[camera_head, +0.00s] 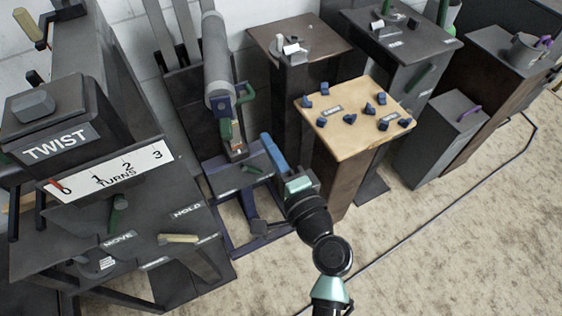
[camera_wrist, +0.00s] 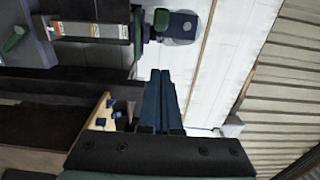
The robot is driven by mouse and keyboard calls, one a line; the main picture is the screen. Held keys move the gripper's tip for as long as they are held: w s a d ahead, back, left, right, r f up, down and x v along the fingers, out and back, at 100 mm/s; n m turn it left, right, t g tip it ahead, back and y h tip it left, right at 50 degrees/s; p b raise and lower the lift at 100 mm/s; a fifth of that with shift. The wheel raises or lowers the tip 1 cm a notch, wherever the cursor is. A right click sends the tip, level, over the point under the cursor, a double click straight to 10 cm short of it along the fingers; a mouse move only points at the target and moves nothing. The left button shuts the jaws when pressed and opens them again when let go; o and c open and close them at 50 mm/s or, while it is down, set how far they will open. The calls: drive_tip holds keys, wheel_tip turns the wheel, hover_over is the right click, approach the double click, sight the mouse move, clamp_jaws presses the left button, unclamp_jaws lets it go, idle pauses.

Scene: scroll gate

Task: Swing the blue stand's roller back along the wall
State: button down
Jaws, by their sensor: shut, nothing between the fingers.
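The blue stand (camera_head: 228,240) stands against the wall, left of the centre in the head view. Its long grey roller (camera_head: 216,58) rises above it along the wall, with a dark blue bracket and green handles (camera_head: 226,131) at its lower end. In the wrist view the roller's end (camera_wrist: 184,27) shows at the top, beside a green part (camera_wrist: 162,20). My gripper (camera_head: 266,140) has its blue fingers together, pointing up, just right of the stand. In the wrist view the fingers (camera_wrist: 160,74) are empty and apart from the roller. My wrist hides the stand's right part.
A TWIST console (camera_head: 55,145) with a turns scale stands at the left. A wooden-topped pedestal (camera_head: 345,92) with several small blue pieces stands close to the right of my gripper. Dark pedestals line the wall behind.

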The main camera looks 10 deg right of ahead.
drive_tip(key=shift+w+a+p, duration=0.15)
drive_tip(key=shift+w+a, duration=0.1)
drive_tip(key=shift+a, duration=0.5)
drive_tip(key=shift+w+a+p, duration=0.15)
drive_tip(key=shift+w+a, duration=0.05)
drive_tip(key=shift+a, duration=0.55)
drive_tip(key=shift+w+a+p, duration=0.15)
drive_tip(key=shift+w+a, duration=0.1)
drive_tip(key=shift+a, duration=0.5)
drive_tip(key=a+p, duration=0.1)
drive_tip(key=a, duration=0.8)
drive_tip(key=shift+a, duration=0.3)
drive_tip(key=shift+w, duration=0.1)
